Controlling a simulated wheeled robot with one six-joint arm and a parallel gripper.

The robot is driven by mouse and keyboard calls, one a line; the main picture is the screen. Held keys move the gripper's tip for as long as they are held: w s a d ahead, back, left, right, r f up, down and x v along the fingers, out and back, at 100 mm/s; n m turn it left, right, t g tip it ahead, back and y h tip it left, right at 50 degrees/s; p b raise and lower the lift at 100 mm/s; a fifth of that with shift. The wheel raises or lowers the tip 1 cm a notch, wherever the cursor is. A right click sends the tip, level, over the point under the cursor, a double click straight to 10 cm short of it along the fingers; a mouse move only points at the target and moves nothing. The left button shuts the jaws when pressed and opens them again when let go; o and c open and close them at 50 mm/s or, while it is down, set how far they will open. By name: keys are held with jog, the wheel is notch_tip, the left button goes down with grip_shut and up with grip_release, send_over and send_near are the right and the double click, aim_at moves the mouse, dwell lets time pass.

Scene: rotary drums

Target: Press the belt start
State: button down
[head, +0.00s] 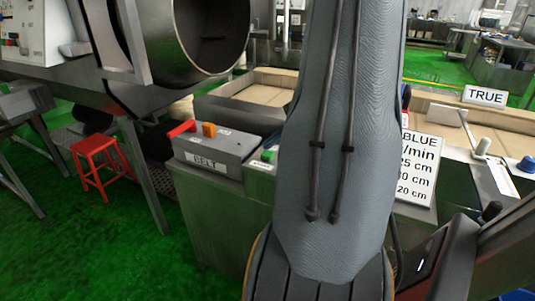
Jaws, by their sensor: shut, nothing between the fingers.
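A grey control box (232,148) labelled BELT stands left of centre in the head view, on a metal cabinet. On its top are an orange button (208,129) and a red lever-like part (181,128). A green button (268,156) sits just right of the box, close to my arm's edge; the small label below it is too small to read. My grey arm link fills the middle of the view and hides what lies behind it. My gripper is not in view.
A large metal drum (212,38) hangs at upper left. A red stool (98,166) stands on the green floor. A sign with BLUE and several cm values (416,168) and a TRUE sign (485,96) are at right, near a white-topped lever (482,147) and a blue knob (527,164).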

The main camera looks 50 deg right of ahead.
aim_at(271, 154)
jog(key=shift+f, duration=0.15)
dwell(0.6)
jog(key=shift+f+b, duration=0.3)
jog(key=shift+f+b, duration=0.35)
jog(key=shift+f, duration=0.15)
dwell(0.7)
jog(key=shift+r, duration=0.15)
jog(key=shift+r+p, duration=0.65)
jog(key=shift+r, duration=0.15)
jog(key=shift+r, duration=0.15)
jog(key=shift+r+p, duration=1.75)
jog(key=shift+r, duration=0.65)
jog(key=shift+a, duration=0.1)
